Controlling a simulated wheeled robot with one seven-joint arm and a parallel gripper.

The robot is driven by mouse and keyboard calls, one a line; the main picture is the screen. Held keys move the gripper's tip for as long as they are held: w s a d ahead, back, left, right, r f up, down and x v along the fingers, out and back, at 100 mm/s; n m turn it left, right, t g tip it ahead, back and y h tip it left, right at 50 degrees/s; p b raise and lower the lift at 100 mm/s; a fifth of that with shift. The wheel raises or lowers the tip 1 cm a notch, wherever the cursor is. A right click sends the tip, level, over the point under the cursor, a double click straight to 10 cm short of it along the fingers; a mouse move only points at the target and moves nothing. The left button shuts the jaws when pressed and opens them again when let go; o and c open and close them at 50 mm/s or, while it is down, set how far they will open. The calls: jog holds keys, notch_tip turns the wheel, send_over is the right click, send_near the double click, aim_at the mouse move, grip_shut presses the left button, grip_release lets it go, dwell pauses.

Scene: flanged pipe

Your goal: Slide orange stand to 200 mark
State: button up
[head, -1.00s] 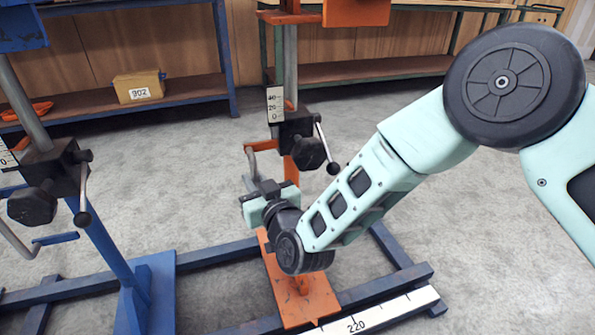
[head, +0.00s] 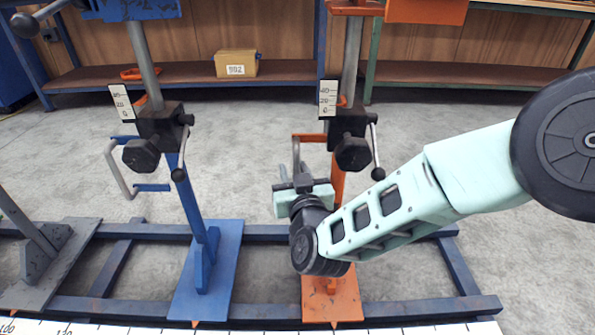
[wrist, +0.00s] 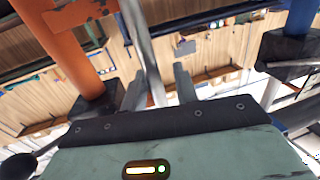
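The orange stand (head: 338,190) stands upright on the blue rails, with its orange foot (head: 345,300) at the ruler's back edge. A small pointer (head: 333,325) is at the foot's front. Its crank-shaped handle has an upright grey bar (head: 296,152) to the left of the post. My gripper (head: 293,176) is at the lower part of this bar. In the wrist view the grey bar (wrist: 147,55) passes between my gripper's two fingers (wrist: 160,90), with a gap on the right side. The ruler (head: 420,330) is cut off below; the 200 mark is not readable.
A blue stand (head: 204,240) is to the left on the same rails, with a free gap between the feet. A grey stand (head: 35,255) is farther left. The rails (head: 435,307) run on to the right. Benches (head: 455,78) and a box (head: 236,64) are behind.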

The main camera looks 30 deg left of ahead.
jog(key=shift+w, duration=0.15)
jog(key=shift+d, duration=0.15)
jog(key=p+v, duration=0.5)
jog(key=v, duration=1.2)
jog(key=shift+s, duration=0.25)
jog(key=shift+r, duration=0.1)
